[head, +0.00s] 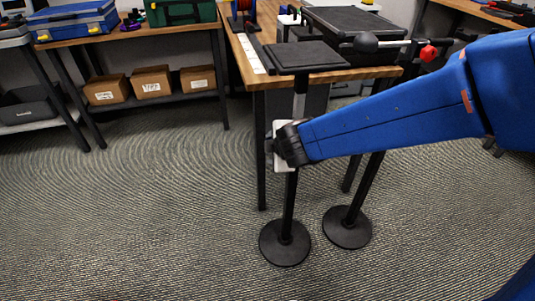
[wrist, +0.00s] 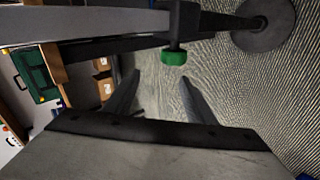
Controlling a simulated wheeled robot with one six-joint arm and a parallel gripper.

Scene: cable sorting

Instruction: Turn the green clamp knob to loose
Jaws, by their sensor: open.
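The green clamp knob (wrist: 174,57) shows in the wrist view, just above the picture's middle, sticking out of a black clamp (wrist: 183,22) on a stand's pole. My gripper (wrist: 160,77) is open, its two fingers pointing toward the knob, with the knob beyond the tips and nearer the right finger. Nothing is between the fingers. In the head view the end of my blue arm is in front of the left stand's pole (head: 289,205), and the knob is hidden there. I cannot tell the knob's turned position.
The left stand has a round black base (head: 285,243); a second base (head: 347,227) stands beside it. A wooden workbench (head: 300,78) with a black pad (head: 305,56) is behind. Cardboard boxes (head: 152,82) sit on a shelf at left. The carpet at front left is clear.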

